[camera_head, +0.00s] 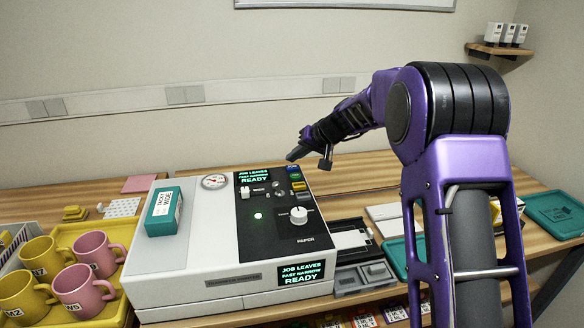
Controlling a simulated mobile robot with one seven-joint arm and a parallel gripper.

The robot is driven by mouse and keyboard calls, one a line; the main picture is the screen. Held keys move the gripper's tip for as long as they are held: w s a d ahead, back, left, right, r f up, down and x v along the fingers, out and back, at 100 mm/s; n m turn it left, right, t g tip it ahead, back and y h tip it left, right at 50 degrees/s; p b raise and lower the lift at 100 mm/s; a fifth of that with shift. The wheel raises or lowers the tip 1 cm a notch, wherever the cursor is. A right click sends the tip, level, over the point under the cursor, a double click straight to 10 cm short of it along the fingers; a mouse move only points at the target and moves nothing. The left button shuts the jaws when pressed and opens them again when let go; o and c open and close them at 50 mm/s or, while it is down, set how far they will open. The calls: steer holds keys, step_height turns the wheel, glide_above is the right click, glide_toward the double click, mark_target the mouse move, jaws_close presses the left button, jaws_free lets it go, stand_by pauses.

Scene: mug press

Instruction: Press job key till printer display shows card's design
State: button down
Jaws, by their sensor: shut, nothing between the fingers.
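The printer (180,262) is a white machine with a black top panel (262,232). Its top display (255,176) reads "JOB LEAVES, FAST NARROW, READY" in teal letters. The front display (302,274) shows the same words. Small coloured keys (295,178) line the panel's far right edge; their labels are too small to read, so I cannot tell which is the job key. My gripper (291,157) is shut and empty, near the panel's far right corner, close to the keys; contact cannot be told. I cannot pick out a card with a readable design.
A teal box (161,216) lies on the printer's left top. A white knob (299,215) stands on the panel. Yellow and pink mugs (85,290) stand in a yellow tray (113,312) at left.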

mark_target(295, 169)
steer(key=shift+f+b, duration=0.35)
steer(key=shift+b, duration=0.1)
steer(key=shift+f+b, duration=0.55)
stand_by(0.6)
steer(key=shift+r, duration=0.1)
steer(key=shift+r+p, duration=0.45)
steer(key=shift+r, duration=0.4)
steer(key=shift+r+p, duration=1.6)
steer(key=shift+r, duration=0.95)
